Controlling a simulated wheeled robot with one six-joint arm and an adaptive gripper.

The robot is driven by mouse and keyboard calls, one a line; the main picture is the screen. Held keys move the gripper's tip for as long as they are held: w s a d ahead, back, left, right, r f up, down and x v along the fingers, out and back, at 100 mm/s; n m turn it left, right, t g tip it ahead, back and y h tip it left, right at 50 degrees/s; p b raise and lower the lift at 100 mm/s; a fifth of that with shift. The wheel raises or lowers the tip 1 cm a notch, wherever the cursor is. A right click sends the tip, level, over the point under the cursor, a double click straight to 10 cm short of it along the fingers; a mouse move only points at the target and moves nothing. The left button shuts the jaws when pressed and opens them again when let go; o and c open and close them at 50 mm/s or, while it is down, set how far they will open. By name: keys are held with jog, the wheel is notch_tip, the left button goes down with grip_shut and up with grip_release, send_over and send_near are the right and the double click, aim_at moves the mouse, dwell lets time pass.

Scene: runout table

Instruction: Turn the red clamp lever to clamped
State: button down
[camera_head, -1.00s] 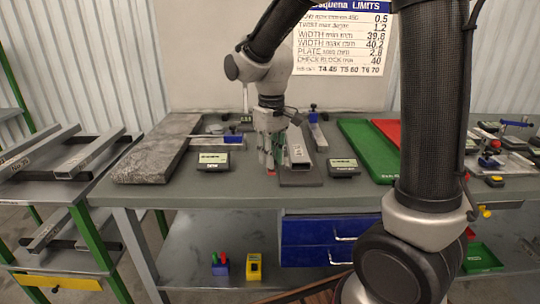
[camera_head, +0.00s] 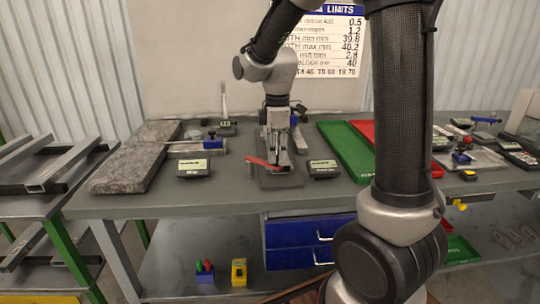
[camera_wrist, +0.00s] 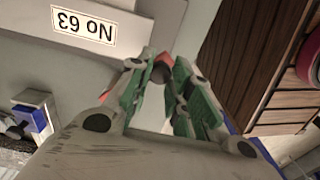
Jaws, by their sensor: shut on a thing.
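The red clamp lever (camera_head: 262,163) shows in the head view at the front of a dark fixture plate (camera_head: 286,181) on the bench. It lies sideways, its free end toward the left. My gripper (camera_head: 279,158) is over the plate, its fingers pointing down and shut on the lever. In the wrist view, the green-padded fingers of my gripper (camera_wrist: 160,72) come together around a small red part of the lever (camera_wrist: 164,57). The fingers hide most of the lever there. The lever's pivot and any clamped marking cannot be made out.
Small display boxes stand left (camera_head: 194,168) and right (camera_head: 323,168) of the plate. A granite slab (camera_head: 125,170) lies at left. Green (camera_head: 345,150) and red (camera_head: 368,130) trays are at right. A "No 63" label (camera_wrist: 84,25) shows in the wrist view.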

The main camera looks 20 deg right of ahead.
jog(key=w+d+n, duration=0.2)
jog(key=n, duration=0.1)
jog(key=shift+w+d+n, duration=0.1)
jog(key=shift+d+n, duration=0.1)
jog(key=shift+n, duration=0.1)
jog(key=shift+w+d+n, duration=0.4)
jog(key=shift+w+n, duration=0.35)
jog(key=shift+n, duration=0.25)
jog(key=shift+w+d+n, duration=0.35)
jog(key=shift+w+n, duration=0.35)
jog(key=shift+n, duration=0.3)
jog(key=c, duration=1.3)
grip_release()
jog(key=shift+o, duration=0.2)
notch_tip(320, 180, up, 12)
